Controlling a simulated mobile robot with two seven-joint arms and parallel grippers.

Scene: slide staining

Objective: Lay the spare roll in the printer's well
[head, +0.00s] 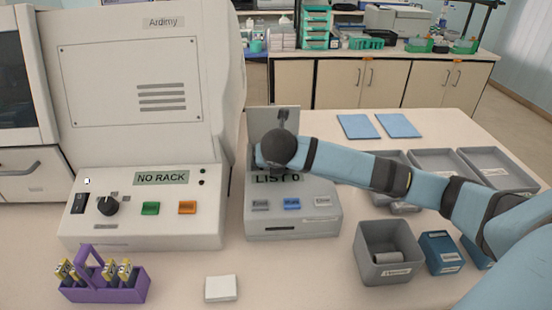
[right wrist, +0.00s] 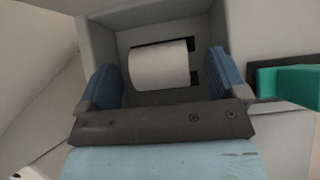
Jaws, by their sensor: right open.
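The printer (head: 293,222) stands mid-table with its lid (head: 285,115) raised and "LIST 0" on its display. A white paper roll (right wrist: 160,65) lies in the printer's well (right wrist: 205,20) in the right wrist view. My right gripper (right wrist: 160,82) is open over the well, its blue fingers apart on either side of the roll, with gaps showing. In the head view my right wrist hides the well, the roll and the fingers. A grey bin (head: 388,278) to the right holds another roll-like piece (head: 388,241). My left gripper is out of view.
The stainer (head: 140,238) showing "NO RACK" stands left of the printer. A purple slide rack (head: 105,287) and a white block (head: 221,289) lie in front. Blue boxes (head: 441,252) and grey trays (head: 497,169) are at right. A green part (right wrist: 287,82) is beside the well.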

